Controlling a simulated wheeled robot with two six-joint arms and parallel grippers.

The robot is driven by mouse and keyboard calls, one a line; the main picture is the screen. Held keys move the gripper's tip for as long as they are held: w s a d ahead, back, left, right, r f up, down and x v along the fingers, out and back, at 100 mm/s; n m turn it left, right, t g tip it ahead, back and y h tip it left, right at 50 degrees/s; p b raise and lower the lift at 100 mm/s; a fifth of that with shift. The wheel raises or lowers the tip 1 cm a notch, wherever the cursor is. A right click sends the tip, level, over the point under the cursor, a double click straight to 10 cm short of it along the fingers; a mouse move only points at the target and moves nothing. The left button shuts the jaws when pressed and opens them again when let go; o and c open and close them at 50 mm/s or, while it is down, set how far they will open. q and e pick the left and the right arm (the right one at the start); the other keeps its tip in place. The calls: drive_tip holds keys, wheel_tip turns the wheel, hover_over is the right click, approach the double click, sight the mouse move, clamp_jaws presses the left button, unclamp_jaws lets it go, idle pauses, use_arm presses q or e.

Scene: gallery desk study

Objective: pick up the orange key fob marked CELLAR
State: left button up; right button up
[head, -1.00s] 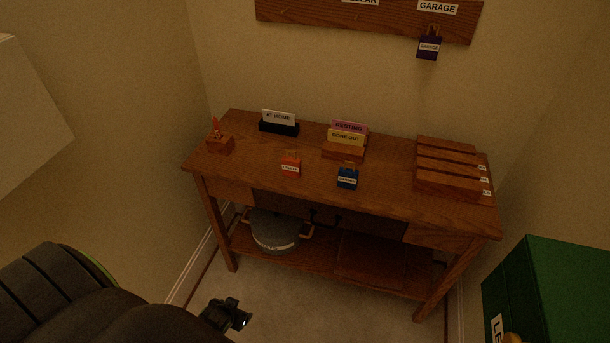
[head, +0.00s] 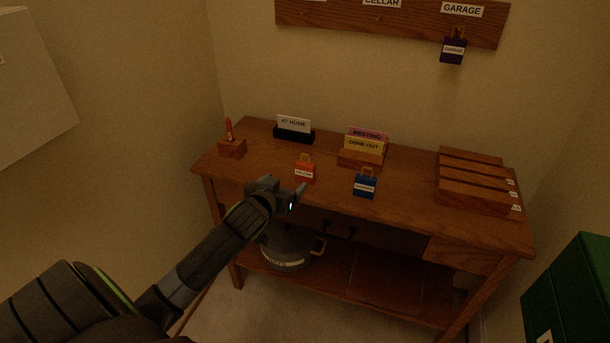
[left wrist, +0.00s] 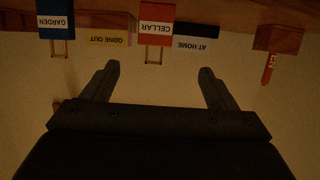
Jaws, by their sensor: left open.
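The orange key fob marked CELLAR (head: 305,173) stands upright on the wooden desk (head: 410,190), near its front edge, with a tan loop on top. My left gripper (head: 289,191) is in front of the desk edge, just short of the fob and a little to its left. In the left wrist view the picture is upside down; the fob (left wrist: 156,26) shows ahead, between and beyond the open, empty jaws (left wrist: 158,85). My right gripper is not in view.
A blue fob marked GARDEN (head: 365,184) stands to the right. Behind are the AT HOME card (head: 294,123) and the GONE OUT card (head: 364,146). A wooden block with an orange item (head: 232,147) is left; wooden trays (head: 472,180) are right.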

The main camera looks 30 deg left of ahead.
sight(304, 167)
use_arm(q)
drive_tip(key=x, duration=1.1)
drive_tip(key=shift+d+r+x, duration=0.15)
drive_tip(key=shift+x, duration=0.8)
drive_tip(key=shift+d+r+x, duration=0.15)
drive_tip(key=shift+x, duration=1.7)
